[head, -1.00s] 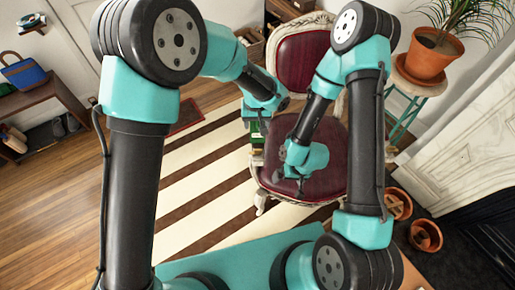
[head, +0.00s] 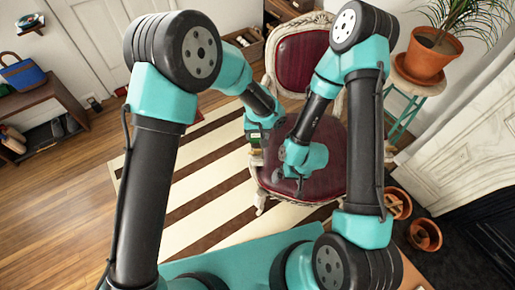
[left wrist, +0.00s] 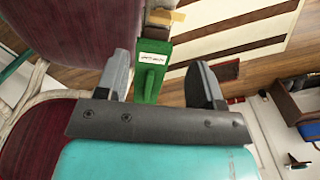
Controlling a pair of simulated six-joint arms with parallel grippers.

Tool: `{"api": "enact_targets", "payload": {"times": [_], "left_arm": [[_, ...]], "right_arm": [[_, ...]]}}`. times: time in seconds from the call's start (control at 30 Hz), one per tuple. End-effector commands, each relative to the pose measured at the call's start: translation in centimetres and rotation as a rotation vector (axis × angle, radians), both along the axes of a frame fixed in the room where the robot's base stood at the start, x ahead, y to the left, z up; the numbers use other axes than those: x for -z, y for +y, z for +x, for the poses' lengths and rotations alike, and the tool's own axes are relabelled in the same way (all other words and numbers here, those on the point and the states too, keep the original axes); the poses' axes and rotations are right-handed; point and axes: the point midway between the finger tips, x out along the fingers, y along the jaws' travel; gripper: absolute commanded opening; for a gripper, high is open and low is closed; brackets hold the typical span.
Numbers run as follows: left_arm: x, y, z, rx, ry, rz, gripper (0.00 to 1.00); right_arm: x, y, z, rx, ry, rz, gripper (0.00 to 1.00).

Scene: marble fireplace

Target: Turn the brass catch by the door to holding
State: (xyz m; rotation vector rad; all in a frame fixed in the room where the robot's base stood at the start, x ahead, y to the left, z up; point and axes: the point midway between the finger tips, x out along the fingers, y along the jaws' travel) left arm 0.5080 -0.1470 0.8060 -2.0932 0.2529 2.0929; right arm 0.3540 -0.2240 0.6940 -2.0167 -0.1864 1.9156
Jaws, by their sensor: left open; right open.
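My left gripper (head: 258,130) is beside the left edge of the red chair in the head view; its fingers are hard to make out there. In the left wrist view its two fingers (left wrist: 161,60) are spread and empty. A green part (left wrist: 139,84) with a white label and a raised green bar shows between and beyond them. A small tan, brass-like piece (left wrist: 166,17) lies just above it; I cannot tell whether this is the catch. My right gripper (head: 299,180) hangs over the chair seat, open, its tips small and dark.
The red chair (head: 325,165) with a pale carved frame stands under both grippers. A striped rug (head: 205,185) lies left of it. A white door (head: 98,45) is at the back left. A potted plant (head: 425,60) and terracotta pots (head: 424,235) are at the right.

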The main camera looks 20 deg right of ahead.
Motion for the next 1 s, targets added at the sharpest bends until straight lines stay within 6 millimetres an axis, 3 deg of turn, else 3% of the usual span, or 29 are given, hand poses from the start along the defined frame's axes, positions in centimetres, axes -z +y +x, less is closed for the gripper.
{"api": "enact_targets", "payload": {"times": [0.53, 0.73, 1.0], "left_arm": [[9.0, 0.1, 0.0, 0.000, 0.002, 0.000, 0.62], [10.3, 0.0, 0.0, 0.000, 0.000, -0.001, 0.62], [10.4, 0.0, 0.0, 0.000, 0.000, -0.001, 0.62]], "right_arm": [[0.0, 0.0, 0.0, 0.000, 0.000, 0.000, 0.99], [0.0, 0.0, 0.0, 0.000, 0.000, 0.000, 0.99], [0.0, 0.0, 0.0, 0.000, 0.000, 0.000, 0.99]]}}
